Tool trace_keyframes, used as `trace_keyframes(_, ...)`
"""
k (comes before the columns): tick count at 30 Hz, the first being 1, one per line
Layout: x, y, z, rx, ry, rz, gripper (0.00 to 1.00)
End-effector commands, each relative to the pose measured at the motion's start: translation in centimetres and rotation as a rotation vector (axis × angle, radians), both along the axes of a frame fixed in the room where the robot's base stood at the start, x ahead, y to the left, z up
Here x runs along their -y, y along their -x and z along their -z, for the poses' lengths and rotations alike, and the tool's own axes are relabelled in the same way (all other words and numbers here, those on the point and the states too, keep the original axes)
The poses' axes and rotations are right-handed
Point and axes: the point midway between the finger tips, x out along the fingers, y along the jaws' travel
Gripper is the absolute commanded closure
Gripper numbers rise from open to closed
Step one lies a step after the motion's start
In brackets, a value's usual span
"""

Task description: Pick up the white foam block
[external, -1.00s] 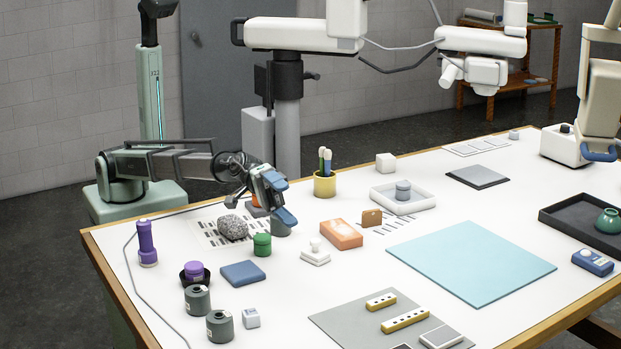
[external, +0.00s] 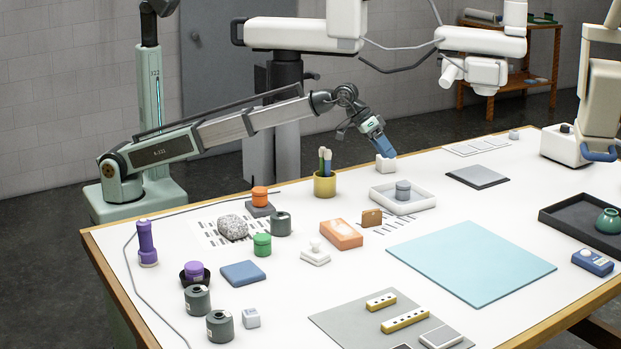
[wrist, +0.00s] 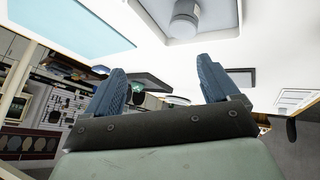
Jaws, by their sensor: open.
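A small white block (external: 383,166), which fits the white foam block, stands on the far side of the table, just behind the white tray. In the external view my gripper (external: 386,153) is right at this block, its blue fingers partly covering the block's upper right. Whether they touch it cannot be told. In the wrist view my gripper (wrist: 163,78) shows two blue fingers spread apart with nothing clearly held between them. I cannot make out the block in the wrist view.
The white tray (external: 425,203) with a grey cylinder (external: 403,190) is close in front of the block. A yellow cup (external: 325,187) with brushes stands to the left. A dark flat plate (external: 477,177) lies to the right. The teal mat (external: 470,265) is clear.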

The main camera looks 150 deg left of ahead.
Motion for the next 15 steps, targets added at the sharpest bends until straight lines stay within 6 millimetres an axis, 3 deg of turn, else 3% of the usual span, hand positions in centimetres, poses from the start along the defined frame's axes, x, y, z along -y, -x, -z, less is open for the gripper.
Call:
trace_keyframes(1, -2.4, 3.0, 0.0, -0.05, 0.002, -0.032, 0.12)
trace_keyframes(3, -4.9, 6.9, 0.1, -0.121, 0.009, -0.068, 0.12)
trace_keyframes(9, -9.9, 16.7, 0.0, -0.287, 0.046, -0.16, 0.12)
trace_keyframes(12, -11.2, 20.0, -0.1, -0.341, 0.064, -0.19, 0.12)
trace_keyframes(15, -11.9, 22.0, -0.2, -0.374, 0.076, -0.21, 0.12)
